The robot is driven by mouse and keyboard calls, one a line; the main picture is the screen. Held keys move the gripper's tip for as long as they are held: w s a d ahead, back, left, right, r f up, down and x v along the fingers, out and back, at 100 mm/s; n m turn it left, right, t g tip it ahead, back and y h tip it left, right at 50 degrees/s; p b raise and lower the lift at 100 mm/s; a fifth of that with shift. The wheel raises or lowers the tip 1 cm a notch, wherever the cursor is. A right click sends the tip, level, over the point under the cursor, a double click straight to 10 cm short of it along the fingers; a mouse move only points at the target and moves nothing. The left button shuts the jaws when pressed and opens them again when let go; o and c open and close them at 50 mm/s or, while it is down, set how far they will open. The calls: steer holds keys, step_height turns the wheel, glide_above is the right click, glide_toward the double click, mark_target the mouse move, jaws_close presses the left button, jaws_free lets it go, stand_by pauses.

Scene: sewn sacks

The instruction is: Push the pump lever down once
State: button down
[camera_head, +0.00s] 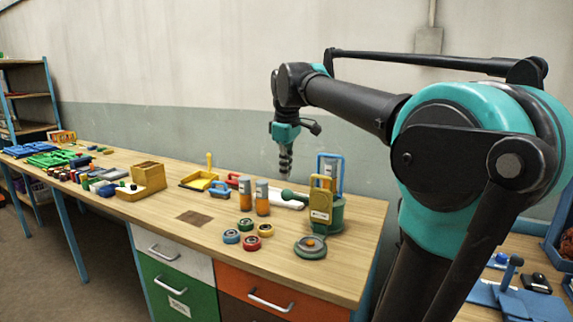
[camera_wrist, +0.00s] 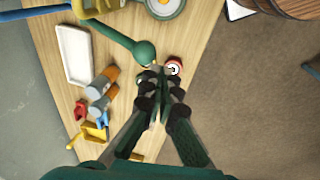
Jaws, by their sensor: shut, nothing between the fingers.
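The pump stands near the right end of the bench, with a green base (camera_head: 328,218). Its green lever (camera_head: 291,197) sticks out to the left and ends in a round knob. In the wrist view the lever (camera_wrist: 110,34) runs from the top left to its knob (camera_wrist: 143,54). My gripper (camera_head: 286,175) is shut and empty, pointing down above the knob with a small gap in the head view. In the wrist view my fingertips (camera_wrist: 158,76) are close beside the knob; I cannot tell their exact height above it.
A yellow padlock-like block (camera_head: 321,202) and a blue frame (camera_head: 330,170) stand at the pump. Orange-and-grey cylinders (camera_head: 262,197), a white tray (camera_wrist: 74,56) and several small rolls (camera_head: 249,242) are close by. Bare bench top (camera_head: 190,240) lies front left.

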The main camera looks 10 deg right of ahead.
steer(key=shift+v, duration=1.05)
